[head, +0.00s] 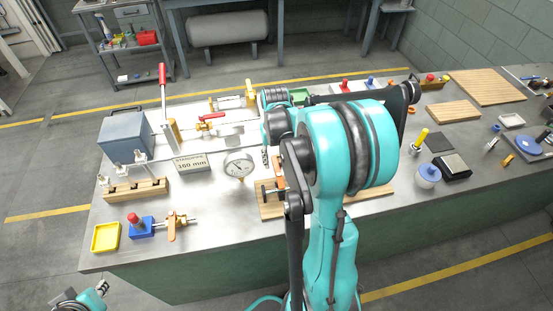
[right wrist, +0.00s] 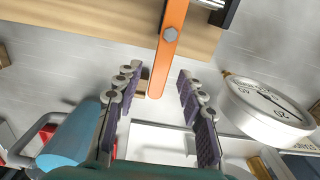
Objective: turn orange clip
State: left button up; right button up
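In the right wrist view an orange clip (right wrist: 172,45), a flat bar with a bolt through it, reaches from the wooden board (right wrist: 90,32) down between my right fingers. My right gripper (right wrist: 158,78) is open, with one finger on each side of the bar's free end and gaps between. In the head view a bit of orange (head: 277,163) shows beside my right arm, which hides most of the board (head: 271,212) and the gripper. My left gripper (head: 102,287) is at the bottom left, off the table; its finger opening is unclear.
A round pressure gauge (head: 239,165) stands close left of the board; it is near my right fingers in the wrist view (right wrist: 270,108). A blue-grey box (head: 125,138), a red-handled lever (head: 163,88) and a yellow tray (head: 105,237) are farther left.

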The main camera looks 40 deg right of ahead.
jog(key=shift+r, duration=0.1)
jog(key=shift+r+p, duration=0.7)
jog(key=shift+r, duration=0.2)
notch_tip(320, 180, up, 6)
jog(key=p, duration=0.4)
dwell(0.3)
